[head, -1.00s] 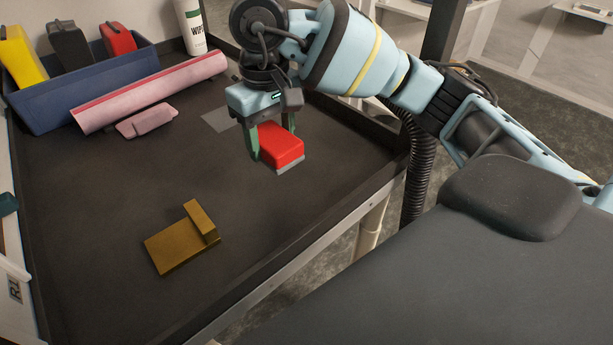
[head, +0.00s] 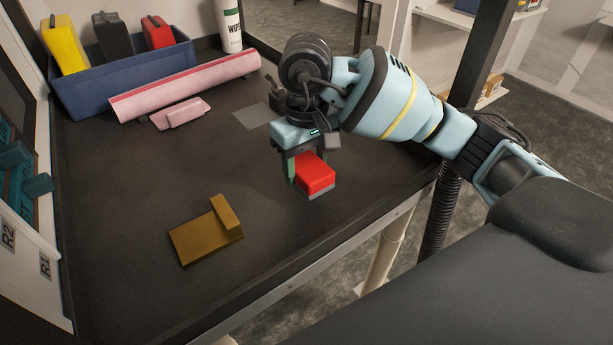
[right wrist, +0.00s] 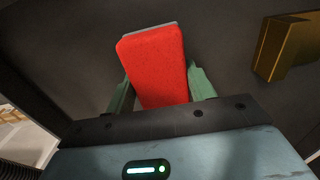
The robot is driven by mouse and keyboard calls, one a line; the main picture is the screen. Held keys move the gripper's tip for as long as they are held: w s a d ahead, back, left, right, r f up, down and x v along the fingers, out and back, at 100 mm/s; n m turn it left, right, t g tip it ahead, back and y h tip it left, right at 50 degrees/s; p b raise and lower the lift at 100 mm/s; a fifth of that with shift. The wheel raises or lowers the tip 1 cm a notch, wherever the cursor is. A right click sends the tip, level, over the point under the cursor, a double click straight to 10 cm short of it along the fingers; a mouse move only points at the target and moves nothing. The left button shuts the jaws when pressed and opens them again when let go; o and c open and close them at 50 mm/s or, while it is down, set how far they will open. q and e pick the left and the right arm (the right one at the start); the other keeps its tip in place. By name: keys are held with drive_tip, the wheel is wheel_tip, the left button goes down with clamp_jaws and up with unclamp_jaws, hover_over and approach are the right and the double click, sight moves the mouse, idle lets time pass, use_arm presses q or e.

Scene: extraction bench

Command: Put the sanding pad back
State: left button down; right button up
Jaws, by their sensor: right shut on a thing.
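The sanding pad, a red block with a thin grey underside (head: 316,174), is held by my right gripper (head: 308,172) above the right part of the dark bench. The two green fingers are shut on its sides. In the right wrist view the red pad (right wrist: 155,65) sits between the fingers, with the grey layer showing at its far end. I cannot tell the exact gap between pad and bench. A flat grey rectangle (head: 257,116) lies on the bench behind and left of the gripper. My left gripper is not in view.
A brass-coloured block with a raised bar (head: 200,237) lies front left of the pad. A pink handled piece (head: 180,114) and a pink roll (head: 190,84) lie in front of a blue bin (head: 85,92). A white wipes tube (head: 230,25) stands behind. The middle bench is clear.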

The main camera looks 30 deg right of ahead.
sight(306, 176)
wheel_tip(306, 176, down, 4)
drive_tip(key=shift+r, duration=0.25)
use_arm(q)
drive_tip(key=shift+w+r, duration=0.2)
use_arm(e)
drive_tip(key=shift+f, duration=0.1)
drive_tip(key=shift+f, duration=0.15)
drive_tip(key=o, duration=0.9)
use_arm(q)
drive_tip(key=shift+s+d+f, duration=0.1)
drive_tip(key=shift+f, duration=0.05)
use_arm(e)
drive_tip(key=shift+r, duration=0.45)
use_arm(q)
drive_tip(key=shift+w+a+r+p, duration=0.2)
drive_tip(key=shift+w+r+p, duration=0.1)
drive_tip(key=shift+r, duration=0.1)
use_arm(e)
wheel_tip(306, 176, up, 12)
drive_tip(key=shift+f, duration=0.2)
